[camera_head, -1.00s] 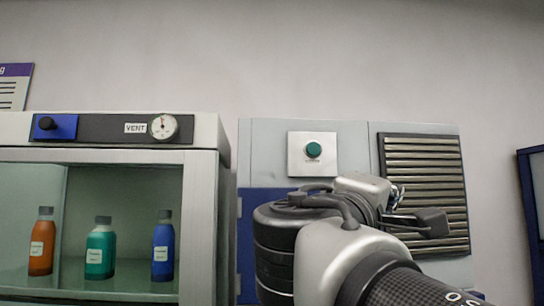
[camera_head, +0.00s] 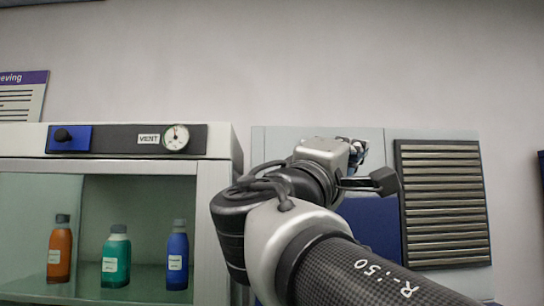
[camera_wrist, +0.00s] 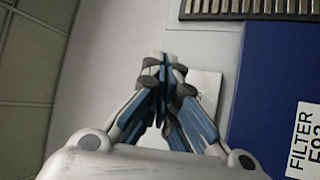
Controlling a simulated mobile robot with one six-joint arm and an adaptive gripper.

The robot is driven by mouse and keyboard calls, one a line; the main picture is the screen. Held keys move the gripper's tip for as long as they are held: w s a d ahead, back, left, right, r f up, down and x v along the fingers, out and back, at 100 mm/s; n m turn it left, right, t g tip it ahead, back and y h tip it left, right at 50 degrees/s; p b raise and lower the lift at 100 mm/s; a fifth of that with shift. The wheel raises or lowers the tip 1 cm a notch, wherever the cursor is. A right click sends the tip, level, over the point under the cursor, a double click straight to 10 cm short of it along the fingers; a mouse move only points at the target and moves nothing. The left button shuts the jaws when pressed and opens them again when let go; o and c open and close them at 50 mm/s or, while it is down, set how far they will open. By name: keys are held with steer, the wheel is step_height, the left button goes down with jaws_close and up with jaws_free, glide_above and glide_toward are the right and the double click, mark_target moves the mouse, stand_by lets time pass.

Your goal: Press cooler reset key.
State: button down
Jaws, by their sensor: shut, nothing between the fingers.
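The cooler cabinet (camera_head: 270,146) has a grey upper panel and a blue lower part. In the wrist view, part of a white square plate (camera_wrist: 208,84) shows beside my fingers. The green round key on that plate is hidden now, by my arm in the head view and by my gripper in the wrist view. My gripper (camera_wrist: 164,68) is shut and empty, its blue-grey fingers together in front of the plate. In the head view its end (camera_head: 357,152) shows in front of the cabinet's upper panel. I cannot tell whether the fingertips touch the key.
A slatted grille (camera_head: 445,205) is on the cabinet's right. A white label reading FILTER (camera_wrist: 306,138) is on its blue part (camera_wrist: 268,75). To the left stands a case (camera_head: 217,175) with a vent gauge (camera_head: 175,137), a black knob (camera_head: 62,135) and coloured bottles inside.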

steer(key=w+p, duration=0.3)
steer(key=w, duration=0.5)
stand_by(1.4)
steer(key=shift+w, duration=0.45)
steer(key=shift+w, duration=0.35)
stand_by(0.5)
steer(key=shift+s+f+b, duration=0.1)
steer(key=shift+s+b, duration=0.1)
steer(key=shift+b, duration=0.1)
steer(key=shift+s+b, duration=0.5)
steer(key=shift+s, duration=0.15)
